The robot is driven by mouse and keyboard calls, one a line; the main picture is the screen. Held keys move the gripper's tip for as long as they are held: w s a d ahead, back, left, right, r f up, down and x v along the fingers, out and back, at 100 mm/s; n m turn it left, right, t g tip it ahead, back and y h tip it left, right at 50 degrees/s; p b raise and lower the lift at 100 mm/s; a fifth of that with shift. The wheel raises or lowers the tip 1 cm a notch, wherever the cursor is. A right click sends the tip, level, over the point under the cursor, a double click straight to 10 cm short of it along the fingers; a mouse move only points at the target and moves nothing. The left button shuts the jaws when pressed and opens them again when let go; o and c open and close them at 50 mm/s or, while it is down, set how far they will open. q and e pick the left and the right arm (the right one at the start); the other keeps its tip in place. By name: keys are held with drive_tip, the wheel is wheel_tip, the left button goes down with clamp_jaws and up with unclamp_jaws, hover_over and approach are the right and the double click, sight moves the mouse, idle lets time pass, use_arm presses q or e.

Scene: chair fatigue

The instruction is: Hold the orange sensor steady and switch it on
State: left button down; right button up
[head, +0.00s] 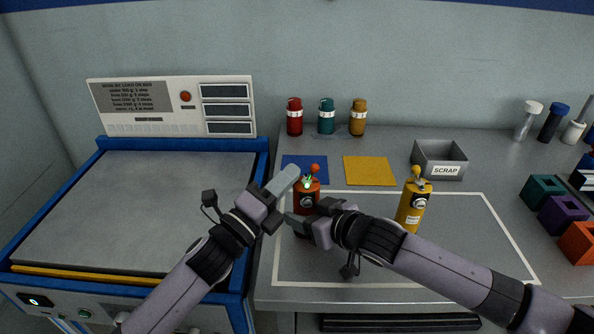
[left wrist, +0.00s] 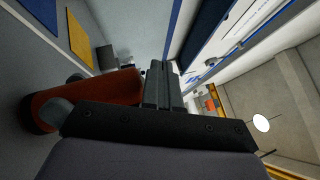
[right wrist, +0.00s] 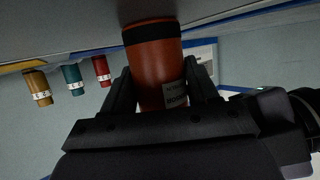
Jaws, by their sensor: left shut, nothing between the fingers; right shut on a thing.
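The orange sensor (head: 306,194) stands upright on the grey bench, with a small orange knob on top and a green light showing near its top. My right gripper (head: 303,226) is shut around its lower body; the right wrist view shows the orange body (right wrist: 155,65) between both fingers. My left gripper (head: 287,178) is shut and empty, its fingertips beside the sensor's top at the left. In the left wrist view the closed fingers (left wrist: 160,85) are next to the orange body (left wrist: 85,98). The fingers hide part of the sensor.
A yellow sensor (head: 413,205) stands to the right inside the white outline. Behind are a blue mat (head: 305,166), a yellow mat (head: 370,171) and a scrap tray (head: 439,150). Red, teal and ochre bottles (head: 327,116) stand at the back. A blue-framed machine (head: 130,200) is at left.

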use_arm(q)
drive_tip(key=shift+a+f, duration=0.35)
drive_tip(key=shift+a, duration=0.2)
drive_tip(key=shift+a+f, duration=0.3)
drive_tip(key=shift+a, duration=0.2)
drive_tip(key=shift+s+a+f, duration=0.1)
drive_tip(key=shift+a+f, duration=0.35)
drive_tip(key=shift+a, duration=0.25)
drive_tip(key=shift+s+a+f, duration=0.1)
drive_tip(key=shift+a+f, duration=0.3)
drive_tip(key=shift+a, duration=0.35)
drive_tip(key=shift+a+f, duration=0.45)
drive_tip(key=shift+a, duration=0.25)
use_arm(e)
drive_tip(key=o, duration=1.2)
